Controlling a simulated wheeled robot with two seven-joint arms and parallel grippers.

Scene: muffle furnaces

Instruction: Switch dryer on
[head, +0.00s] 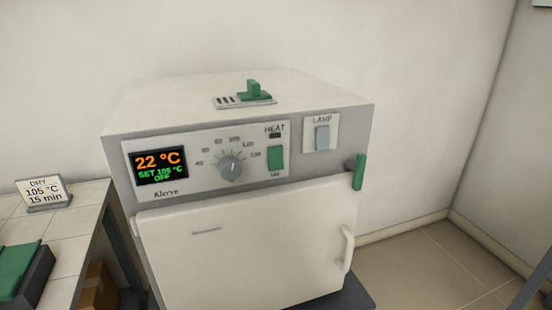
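The dryer (245,240) is a white and grey oven straight ahead, its door shut. Its display (161,167) reads 22 °C, SET 105 °C, OFF. Right of the display is a round grey temperature knob (231,168) with a numbered scale. A green rocker switch (276,158) sits under the HEAT label, with a dark, unlit indicator (274,135) above it. A grey rocker (322,138) sits under the LAMP label. A green latch lever (359,171) is at the right edge, and a white handle (347,249) is on the door. Neither of my grippers shows in the head view.
A green vent slider (254,91) stands on the dryer's top. On the left, a tiled bench (75,228) holds a sign (43,193) reading DRY 105 °C 15 min and a dark tray with a green item (18,272). Open floor (425,265) lies at the right.

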